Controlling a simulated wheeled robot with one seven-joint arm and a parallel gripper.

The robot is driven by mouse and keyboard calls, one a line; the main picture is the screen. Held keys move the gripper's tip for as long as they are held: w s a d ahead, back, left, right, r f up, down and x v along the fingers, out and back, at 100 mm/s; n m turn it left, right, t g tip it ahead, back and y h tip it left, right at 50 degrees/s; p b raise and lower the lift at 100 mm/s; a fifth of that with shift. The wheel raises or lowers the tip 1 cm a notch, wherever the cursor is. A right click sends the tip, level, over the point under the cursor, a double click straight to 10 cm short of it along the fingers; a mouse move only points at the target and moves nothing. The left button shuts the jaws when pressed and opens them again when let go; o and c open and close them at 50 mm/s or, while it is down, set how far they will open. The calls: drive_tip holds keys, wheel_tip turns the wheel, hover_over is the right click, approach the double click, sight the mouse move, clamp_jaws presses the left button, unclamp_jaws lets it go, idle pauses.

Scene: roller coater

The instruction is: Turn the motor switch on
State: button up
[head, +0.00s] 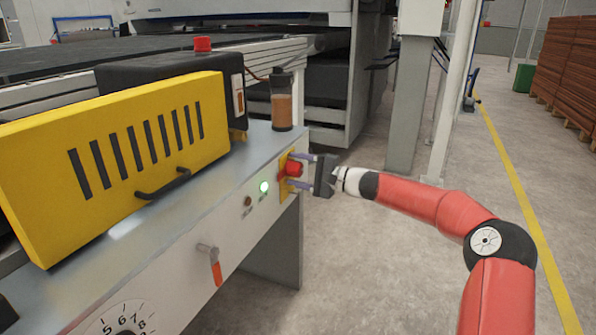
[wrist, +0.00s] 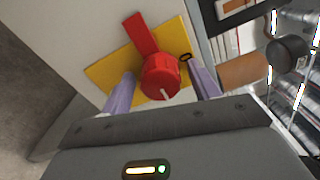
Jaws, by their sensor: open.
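The motor switch is a red rotary knob (head: 293,168) on a yellow plate (head: 283,184), at the right end of the machine's front panel. In the wrist view the red knob (wrist: 160,76) has a red bar pointing up and slightly left across the yellow plate (wrist: 105,72). My gripper (head: 290,170) is open in front of the switch. Its two purple fingers, also in the wrist view (wrist: 158,74), stand on either side of the knob with visible gaps. Whether the fingertips touch the plate I cannot tell.
A lit green lamp (head: 264,187) and a dark brownish lamp (head: 248,201) sit left of the switch. An orange-handled lever (head: 215,270) juts from the panel lower left. A jar (head: 282,100) stands above on the ledge beside the yellow cover (head: 120,150). Floor to the right is clear.

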drive_tip(key=v, duration=0.7)
drive_tip(key=shift+s+d, duration=0.15)
drive_tip(key=shift+d, duration=0.15)
drive_tip(key=s+a+f+n+g+h+p, duration=0.1)
drive_tip(key=s+a+n+g+h+p, duration=0.2)
drive_tip(key=s, duration=0.5)
drive_tip(key=s+a+n+g+h, duration=0.1)
drive_tip(key=s+a+n+h, duration=0.1)
drive_tip(key=s+h, duration=0.5)
drive_tip(key=s+d+r+t+h+p, duration=0.1)
drive_tip(key=s+d+h, duration=0.1)
drive_tip(key=s+d, duration=0.4)
drive_tip(key=s+d+r+n+t+h+p, duration=0.1)
drive_tip(key=s+d, duration=0.5)
drive_tip(key=s, duration=0.7)
drive_tip(key=s+d+r+t+h+p, duration=0.1)
drive_tip(key=s+d+r+h+p, duration=0.1)
drive_tip(key=s+d, duration=0.5)
drive_tip(key=s+r+h, duration=0.1)
drive_tip(key=s+h, duration=0.1)
drive_tip(key=shift+s+n, duration=0.3)
drive_tip(key=shift+n, duration=0.1)
drive_tip(key=shift+d+r, duration=0.1)
